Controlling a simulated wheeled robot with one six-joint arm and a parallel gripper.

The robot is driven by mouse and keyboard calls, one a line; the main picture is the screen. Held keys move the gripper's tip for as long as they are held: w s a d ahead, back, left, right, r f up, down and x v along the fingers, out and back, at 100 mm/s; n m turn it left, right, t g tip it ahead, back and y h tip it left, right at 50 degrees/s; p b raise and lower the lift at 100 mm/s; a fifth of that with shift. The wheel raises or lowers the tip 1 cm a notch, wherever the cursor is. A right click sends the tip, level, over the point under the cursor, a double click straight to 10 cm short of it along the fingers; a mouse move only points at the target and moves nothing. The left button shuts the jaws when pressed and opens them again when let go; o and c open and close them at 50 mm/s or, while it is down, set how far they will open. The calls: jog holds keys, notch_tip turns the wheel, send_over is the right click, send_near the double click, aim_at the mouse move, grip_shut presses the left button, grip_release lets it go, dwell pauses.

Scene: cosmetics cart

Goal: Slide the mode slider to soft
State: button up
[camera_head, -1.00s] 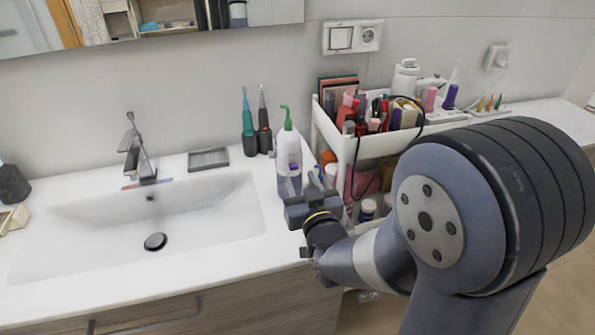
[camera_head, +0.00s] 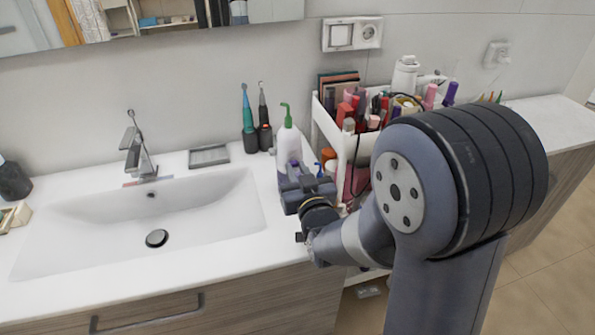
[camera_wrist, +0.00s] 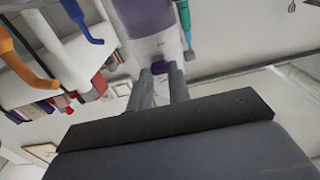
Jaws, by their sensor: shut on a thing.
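The white oral irrigator (camera_head: 287,145) with a green nozzle and a purple-tinted lower part stands upright on the counter, right of the basin. My gripper (camera_head: 290,172) is in front of its lower part. In the wrist view, the irrigator (camera_wrist: 152,45) shows from close up. In the head view my gripper hides the slider.
A white cart (camera_head: 345,150) full of cosmetics stands close to the right of the irrigator. Two electric toothbrushes (camera_head: 249,135) stand behind it to the left. The basin (camera_head: 190,215) lies to the left. My arm hides part of the cart.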

grip_shut()
jog(key=shift+r+b, duration=0.35)
jog(key=shift+r, duration=0.55)
jog(key=o, duration=0.7)
grip_release()
jog(key=shift+s, duration=0.1)
jog(key=b+v, duration=0.1)
jog(key=v, duration=0.9)
jog(key=shift+s+d+b, duration=0.1)
jog(key=shift+s+b, duration=0.2)
jog(key=shift+b, duration=0.1)
